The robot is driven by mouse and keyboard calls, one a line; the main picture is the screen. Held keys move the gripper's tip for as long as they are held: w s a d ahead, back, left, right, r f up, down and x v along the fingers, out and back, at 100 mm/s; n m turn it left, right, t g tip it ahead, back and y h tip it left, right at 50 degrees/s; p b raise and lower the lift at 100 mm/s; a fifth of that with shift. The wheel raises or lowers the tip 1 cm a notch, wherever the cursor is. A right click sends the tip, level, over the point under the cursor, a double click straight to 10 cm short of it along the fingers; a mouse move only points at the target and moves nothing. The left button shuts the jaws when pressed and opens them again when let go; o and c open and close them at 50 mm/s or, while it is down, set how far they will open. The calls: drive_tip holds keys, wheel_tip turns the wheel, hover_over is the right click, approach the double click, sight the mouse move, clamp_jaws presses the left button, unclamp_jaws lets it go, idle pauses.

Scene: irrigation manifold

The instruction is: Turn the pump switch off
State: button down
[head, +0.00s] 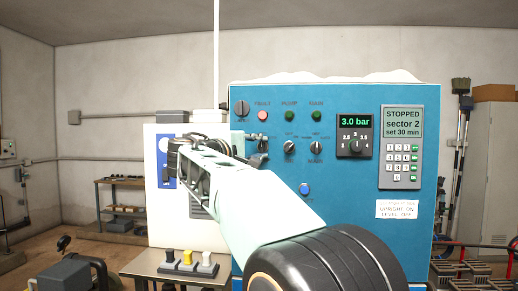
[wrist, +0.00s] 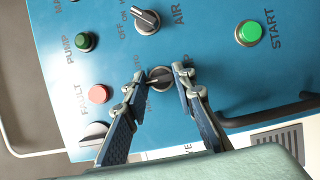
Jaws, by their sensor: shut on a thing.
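The pump switch (wrist: 160,77) is a small round grey knob on the blue panel (wrist: 215,75), between my fingertips in the wrist view. Its label is partly covered; a final "P" shows beside my right finger. A pale ridge on the knob points left in that view. My gripper (wrist: 157,86) is shut on this knob, one finger on each side. In the head view my gripper (head: 259,150) is at the panel's left side, and the knob is hidden behind it.
Close by are the red FAULT lamp (wrist: 98,93), green PUMP lamp (wrist: 85,42), AIR knob (wrist: 145,22) and green START button (wrist: 248,33). The pressure display (head: 354,122) reads 3.0 bar; the keypad unit (head: 402,147) reads STOPPED. A low table (head: 155,264) stands at lower left.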

idle(0.3)
drive_tip(key=c, duration=1.6)
unclamp_jaws()
drive_tip(key=v, duration=1.2)
